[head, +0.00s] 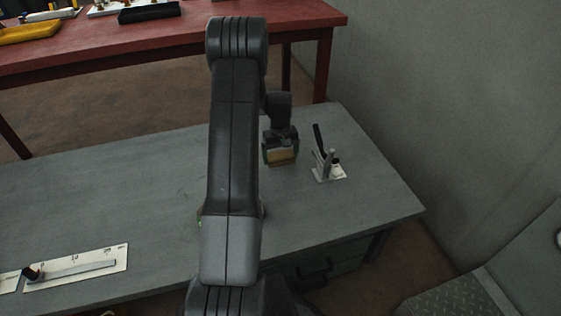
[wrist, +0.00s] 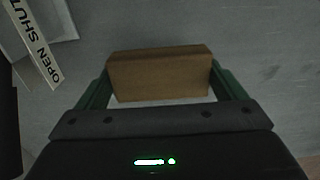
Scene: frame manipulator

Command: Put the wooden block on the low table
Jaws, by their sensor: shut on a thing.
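The wooden block (wrist: 160,75) is a plain brown box between the two green fingers of my gripper (wrist: 160,88) in the wrist view. The fingers press on its left and right ends. In the head view my gripper (head: 281,155) points down over the grey table, with the block (head: 283,163) at its fingertips. The grey table (head: 150,190) is the lower of the two tables in view. I cannot tell whether the block touches its top or hangs just above it. My arm hides part of the table.
A lever on a white plate (head: 329,172) stands just right of my gripper. Its OPEN/SHUT label (wrist: 38,50) shows in the wrist view. A slider panel (head: 75,269) lies at the table's front left. A higher red table (head: 110,43) stands behind, and a wall (head: 440,90) at right.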

